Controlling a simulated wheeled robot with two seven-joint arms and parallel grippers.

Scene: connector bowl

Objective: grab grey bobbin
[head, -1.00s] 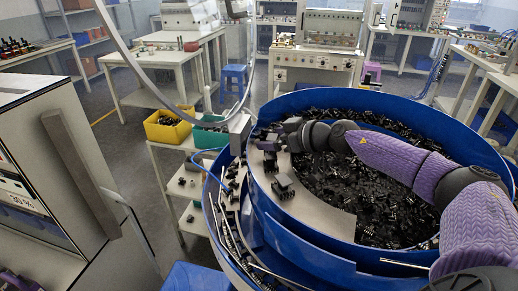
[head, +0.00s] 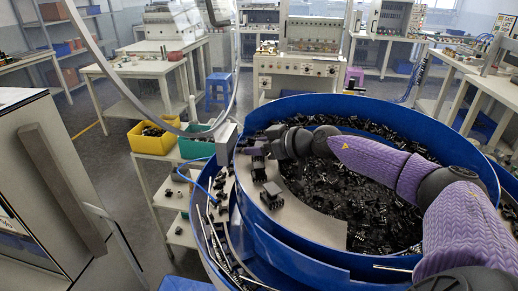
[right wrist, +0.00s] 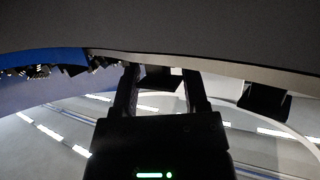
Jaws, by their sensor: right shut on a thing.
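My right gripper (head: 256,155) reaches in from the right over the pale plate (head: 303,219) at the left side of the blue bowl. It is shut on a small dark part (head: 258,174), which also shows between the fingers in the right wrist view (right wrist: 160,80). The part looks black; I cannot tell whether it is the grey bobbin or whether it touches the plate. A second dark part (head: 272,196) stands on the plate just in front of it, apart from the fingers. My left gripper is not in view.
The blue bowl (head: 330,262) holds a heap of black connectors (head: 370,190). Rails and rods run along its left side. Yellow (head: 153,145) and green (head: 197,149) bins stand on a small shelf left of the bowl. A cabinet fills the left edge.

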